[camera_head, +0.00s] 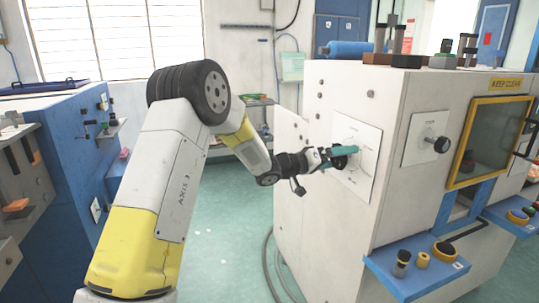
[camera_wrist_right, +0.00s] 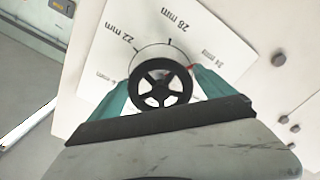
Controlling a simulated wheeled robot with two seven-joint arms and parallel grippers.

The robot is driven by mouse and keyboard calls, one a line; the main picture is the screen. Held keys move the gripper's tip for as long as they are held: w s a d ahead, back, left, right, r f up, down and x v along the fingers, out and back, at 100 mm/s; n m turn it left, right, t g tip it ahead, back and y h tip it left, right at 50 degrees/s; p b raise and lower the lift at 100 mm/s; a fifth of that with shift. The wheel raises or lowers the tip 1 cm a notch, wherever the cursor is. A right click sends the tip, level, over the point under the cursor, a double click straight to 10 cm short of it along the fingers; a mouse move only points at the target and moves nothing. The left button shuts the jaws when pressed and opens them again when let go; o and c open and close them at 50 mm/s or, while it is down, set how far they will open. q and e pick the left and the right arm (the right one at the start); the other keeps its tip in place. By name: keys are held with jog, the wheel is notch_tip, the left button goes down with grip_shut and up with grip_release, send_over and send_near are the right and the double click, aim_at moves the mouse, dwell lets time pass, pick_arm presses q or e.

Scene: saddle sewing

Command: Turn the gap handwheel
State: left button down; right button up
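The gap handwheel is a small black spoked wheel on a white dial plate on the side of the white machine. In the right wrist view the handwheel (camera_wrist_right: 160,87) sits between the two teal fingers of my right gripper (camera_wrist_right: 162,82), which press against its rim from both sides. The dial plate (camera_wrist_right: 217,50) has millimetre marks, and a red mark shows beside the right-hand finger. In the head view my right gripper (camera_head: 338,156) reaches the handwheel (camera_head: 347,150) at the dial plate (camera_head: 367,138). My left gripper is out of view.
The white machine (camera_head: 310,220) has a second plate with a black knob (camera_head: 441,144), a yellow-framed window (camera_head: 492,140) and a blue shelf (camera_head: 400,283) at the front. A blue cabinet (camera_head: 65,140) stands at left. Green floor (camera_head: 225,230) is open between them, with a hose near the machine.

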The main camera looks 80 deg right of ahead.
jog(key=c, duration=1.1)
jog(key=shift+o, duration=0.2)
jog(key=shift+n, duration=0.3)
